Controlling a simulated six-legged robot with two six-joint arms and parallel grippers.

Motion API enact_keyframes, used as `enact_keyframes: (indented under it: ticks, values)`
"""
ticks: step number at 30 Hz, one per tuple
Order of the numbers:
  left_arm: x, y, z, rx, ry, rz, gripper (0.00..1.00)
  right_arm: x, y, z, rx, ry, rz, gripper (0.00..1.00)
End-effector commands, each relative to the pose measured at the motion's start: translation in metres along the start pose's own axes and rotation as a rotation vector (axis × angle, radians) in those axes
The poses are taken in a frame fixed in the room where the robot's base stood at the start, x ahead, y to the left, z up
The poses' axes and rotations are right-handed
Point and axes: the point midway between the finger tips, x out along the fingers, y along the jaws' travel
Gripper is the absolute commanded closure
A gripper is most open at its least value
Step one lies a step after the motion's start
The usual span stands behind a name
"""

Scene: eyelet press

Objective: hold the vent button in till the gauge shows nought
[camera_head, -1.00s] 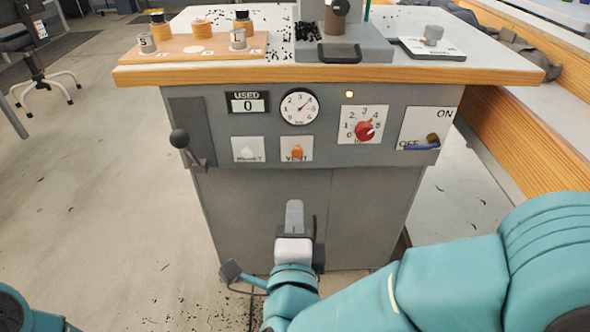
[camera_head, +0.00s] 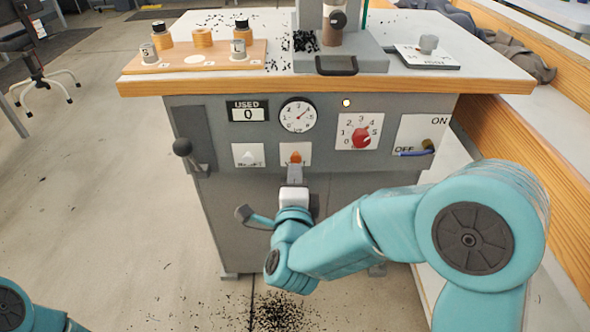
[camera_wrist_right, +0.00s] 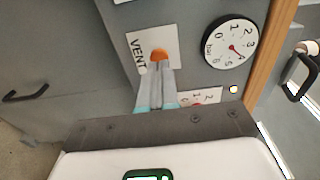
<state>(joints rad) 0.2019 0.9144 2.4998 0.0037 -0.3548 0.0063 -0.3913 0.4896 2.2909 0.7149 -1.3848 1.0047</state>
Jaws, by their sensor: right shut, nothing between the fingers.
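The orange vent button (camera_head: 295,157) sits on a white plate on the press's grey front panel, under the gauge. It also shows in the right wrist view (camera_wrist_right: 159,54). My right gripper (camera_head: 294,169) is shut and empty, its fingertips right at the lower part of the button. In the wrist view the fingertips (camera_wrist_right: 162,66) overlap the button's edge; I cannot tell whether they touch it or press it in. The round white gauge (camera_head: 297,114) has its needle pointing up and right, away from nought. My left gripper is out of view.
A white button (camera_head: 248,154) on its own plate is left of the vent button. A red dial (camera_head: 362,137) and a blue-handled on/off switch (camera_head: 416,152) are to the right. A black-knobbed lever (camera_head: 183,147) stands at the panel's left. The counter (camera_head: 248,114) reads 0.

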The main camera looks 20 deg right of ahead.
Motion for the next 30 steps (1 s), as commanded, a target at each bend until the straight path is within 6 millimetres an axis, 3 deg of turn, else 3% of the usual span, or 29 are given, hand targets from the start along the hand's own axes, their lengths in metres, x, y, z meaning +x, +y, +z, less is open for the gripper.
enact_keyframes:
  ticks: [6,18,25,30]
  values:
    - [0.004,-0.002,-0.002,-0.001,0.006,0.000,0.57,0.020,0.001,0.000,0.000,-0.001,0.001,1.00]
    - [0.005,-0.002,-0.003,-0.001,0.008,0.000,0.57,0.023,0.001,0.000,-0.001,0.000,0.001,1.00]
    - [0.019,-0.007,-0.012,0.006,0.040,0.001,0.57,0.047,0.002,0.000,0.001,0.002,-0.001,1.00]
    - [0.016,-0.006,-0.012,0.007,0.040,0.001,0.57,0.048,-0.002,0.000,0.000,0.001,-0.002,1.00]
